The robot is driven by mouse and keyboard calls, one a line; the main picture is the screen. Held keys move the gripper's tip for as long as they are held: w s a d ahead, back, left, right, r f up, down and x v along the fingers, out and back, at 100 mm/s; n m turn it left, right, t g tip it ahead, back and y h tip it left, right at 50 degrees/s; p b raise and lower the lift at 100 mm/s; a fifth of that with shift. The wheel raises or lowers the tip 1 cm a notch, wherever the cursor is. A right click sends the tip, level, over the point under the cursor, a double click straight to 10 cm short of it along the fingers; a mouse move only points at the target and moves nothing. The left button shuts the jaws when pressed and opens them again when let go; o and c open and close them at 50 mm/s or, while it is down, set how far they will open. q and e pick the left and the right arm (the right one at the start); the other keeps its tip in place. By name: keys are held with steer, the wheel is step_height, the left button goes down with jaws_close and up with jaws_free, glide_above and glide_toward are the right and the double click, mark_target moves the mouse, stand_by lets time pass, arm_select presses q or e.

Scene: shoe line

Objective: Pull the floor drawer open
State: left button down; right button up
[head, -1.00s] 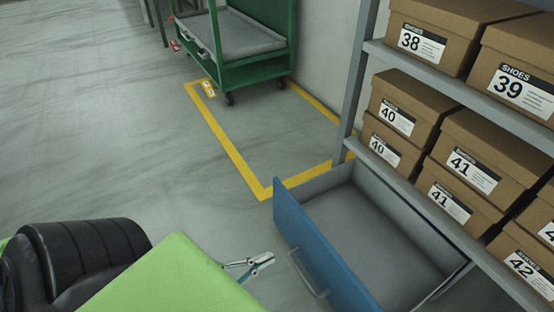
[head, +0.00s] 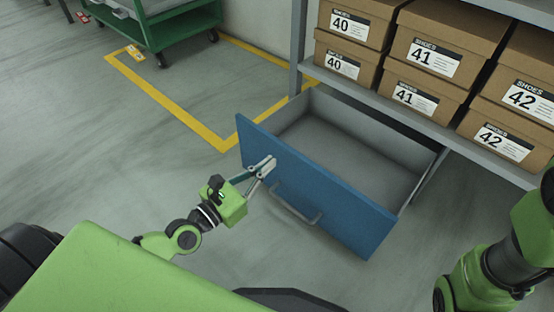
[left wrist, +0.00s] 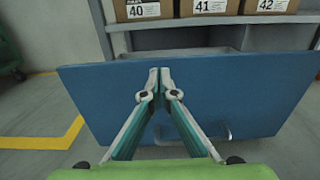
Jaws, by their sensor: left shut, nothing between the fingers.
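The floor drawer has a blue front (head: 335,205) and a grey, empty inside (head: 350,152). It stands pulled out from under the shelf. Its bar handle (head: 298,205) is on the lower middle of the front. My left gripper (head: 268,164) is shut and empty, in front of the upper left part of the drawer front. In the left wrist view my left gripper (left wrist: 160,72) is before the blue front (left wrist: 245,92), fingertips together near its top edge. I cannot tell whether the fingertips touch the front. My right gripper is out of view.
A grey shelf (head: 395,98) with several brown shoe boxes (head: 430,50) is above the drawer. A green cart (head: 175,28) stands at the back left beside yellow floor tape (head: 185,113). The floor left of the drawer is clear.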

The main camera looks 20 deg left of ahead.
mark_target(286, 150)
arm_select(q)
steer(key=shift+x, duration=2.15)
steer(key=shift+w, duration=0.1)
steer(key=x, duration=0.4)
steer(key=shift+w+d, duration=0.15)
steer(key=shift+w, duration=0.05)
steer(key=shift+s+p, duration=0.1)
steer(key=shift+p, duration=0.2)
